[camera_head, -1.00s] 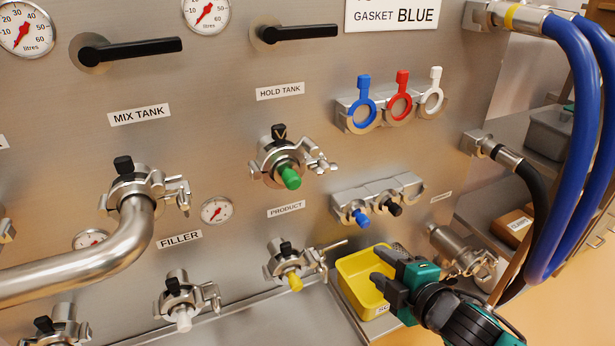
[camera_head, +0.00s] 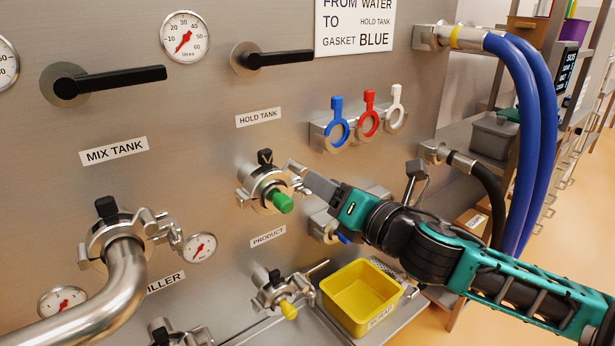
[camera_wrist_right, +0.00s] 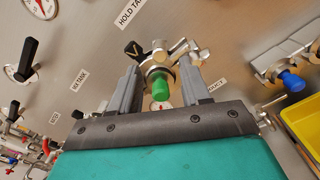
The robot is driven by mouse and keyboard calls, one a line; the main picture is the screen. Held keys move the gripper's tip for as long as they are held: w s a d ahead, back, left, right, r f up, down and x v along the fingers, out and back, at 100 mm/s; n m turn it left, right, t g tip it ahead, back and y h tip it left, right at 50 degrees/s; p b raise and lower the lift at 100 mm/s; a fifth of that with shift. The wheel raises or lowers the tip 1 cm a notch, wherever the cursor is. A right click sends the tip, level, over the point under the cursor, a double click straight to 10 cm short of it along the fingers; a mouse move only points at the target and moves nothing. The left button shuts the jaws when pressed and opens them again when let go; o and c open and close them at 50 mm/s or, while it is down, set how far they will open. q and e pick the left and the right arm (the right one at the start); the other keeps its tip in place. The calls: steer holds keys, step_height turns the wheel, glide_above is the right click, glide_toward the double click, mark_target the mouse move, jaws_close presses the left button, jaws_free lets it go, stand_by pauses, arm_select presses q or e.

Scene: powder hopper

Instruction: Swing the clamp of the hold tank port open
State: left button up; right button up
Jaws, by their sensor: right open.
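The hold tank port, under the "HOLD TANK" label, has a steel clamp (camera_head: 262,190) around it. A green plug (camera_head: 283,203) sticks out of its middle. A black tab marked V (camera_head: 265,157) sits on top of the clamp. My right gripper (camera_head: 307,182) is just right of the port, its fingers pointing at the clamp's right side, where they partly cover the hardware. In the right wrist view the open fingers of my gripper (camera_wrist_right: 160,72) stand either side of the green plug (camera_wrist_right: 161,88), with the clamp (camera_wrist_right: 158,60) beyond. I cannot tell whether they touch. My left gripper is not in view.
The mix tank pipe (camera_head: 124,275) is at lower left. The product port with its yellow plug (camera_head: 288,310) is below. A yellow bin (camera_head: 360,298) stands below my right arm. Blue, red and white gaskets (camera_head: 369,108) hang above it. Blue hoses (camera_head: 540,130) hang at right.

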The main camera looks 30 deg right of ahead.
mark_target(304, 168)
steer(key=w, duration=0.2)
steer(key=w+p, duration=0.1)
steer(key=w, duration=0.4)
steer(key=shift+a+r+p, duration=0.1)
steer(key=shift+a+p, duration=0.2)
steer(key=shift+p, duration=0.05)
steer(key=shift+d+r, duration=0.1)
steer(key=shift+r, duration=0.1)
steer(key=shift+c, duration=0.3)
